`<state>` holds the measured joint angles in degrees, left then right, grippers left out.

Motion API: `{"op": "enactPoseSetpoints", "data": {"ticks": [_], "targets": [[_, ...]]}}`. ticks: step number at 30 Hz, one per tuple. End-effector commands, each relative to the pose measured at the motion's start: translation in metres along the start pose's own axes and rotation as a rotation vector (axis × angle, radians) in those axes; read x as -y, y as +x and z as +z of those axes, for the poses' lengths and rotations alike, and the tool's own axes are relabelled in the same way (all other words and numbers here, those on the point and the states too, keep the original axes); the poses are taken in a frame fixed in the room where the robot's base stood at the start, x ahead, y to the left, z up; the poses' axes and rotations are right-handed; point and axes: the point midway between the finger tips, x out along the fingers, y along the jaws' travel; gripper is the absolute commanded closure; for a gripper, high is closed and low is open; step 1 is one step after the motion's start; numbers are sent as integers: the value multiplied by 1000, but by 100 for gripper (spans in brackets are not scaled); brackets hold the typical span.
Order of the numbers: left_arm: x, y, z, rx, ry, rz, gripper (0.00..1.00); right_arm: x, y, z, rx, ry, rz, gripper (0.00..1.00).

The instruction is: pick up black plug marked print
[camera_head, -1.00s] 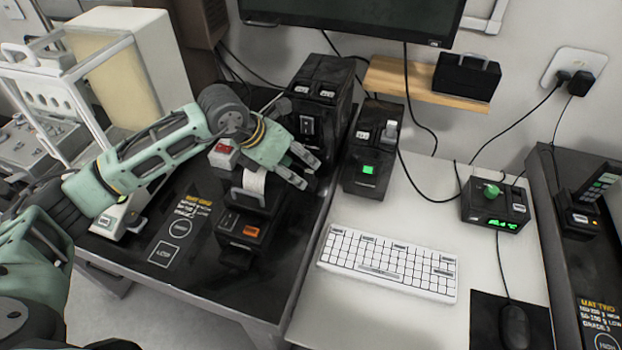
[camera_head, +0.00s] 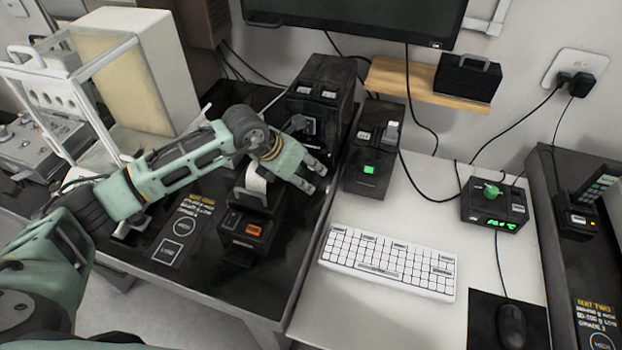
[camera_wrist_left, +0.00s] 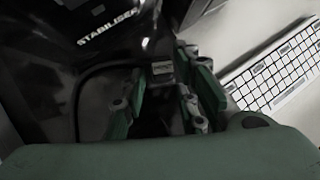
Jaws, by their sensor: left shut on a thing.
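My left gripper (camera_head: 314,178) is low over the dark left table, in front of the black stabiliser box (camera_head: 318,95). In the left wrist view its fingers (camera_wrist_left: 166,82) are closed around a small dark body, the black plug (camera_wrist_left: 161,72), with a grey label patch whose print I cannot read. A black cable curves away to the left beside it. In the head view the plug is hidden by the fingers. The box's marking "STABILISER" shows in the wrist view (camera_wrist_left: 108,28). My right gripper is not in view.
A black label printer (camera_head: 247,228) stands just left of the gripper. To the right are a black box with a green light (camera_head: 367,178), a white keyboard (camera_head: 388,262) and a scale display box (camera_head: 494,208). The white table (camera_head: 350,310) is clear in front of the keyboard.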

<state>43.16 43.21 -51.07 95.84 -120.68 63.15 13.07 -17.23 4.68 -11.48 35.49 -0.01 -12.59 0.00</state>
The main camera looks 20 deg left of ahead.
Motion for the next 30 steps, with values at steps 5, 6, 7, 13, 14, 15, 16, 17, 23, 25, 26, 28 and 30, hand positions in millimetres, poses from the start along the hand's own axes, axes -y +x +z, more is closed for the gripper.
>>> {"op": "enactPoseSetpoints", "data": {"ticks": [5,6,7,13,14,15,16,17,23,25,26,28,30], "targets": [[0,0,0,-1,0,0,97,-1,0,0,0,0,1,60],[0,0,0,-1,0,0,98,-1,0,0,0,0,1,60],[0,0,0,-1,0,0,98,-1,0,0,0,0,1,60],[0,-1,0,-1,0,0,99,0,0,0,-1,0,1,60],[0,-1,1,0,0,0,99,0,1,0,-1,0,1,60],[0,-3,2,0,1,0,99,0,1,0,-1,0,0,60],[0,-4,3,1,1,0,99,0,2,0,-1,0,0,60],[1,-6,4,2,1,0,99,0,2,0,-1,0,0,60],[5,-28,18,4,3,1,99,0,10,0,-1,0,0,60],[15,-34,27,5,6,-5,99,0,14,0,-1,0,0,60],[21,-34,32,5,6,-5,99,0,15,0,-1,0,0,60],[37,-36,43,5,7,-5,99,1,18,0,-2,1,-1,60],[52,-39,54,5,7,-4,99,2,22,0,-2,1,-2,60]]}}
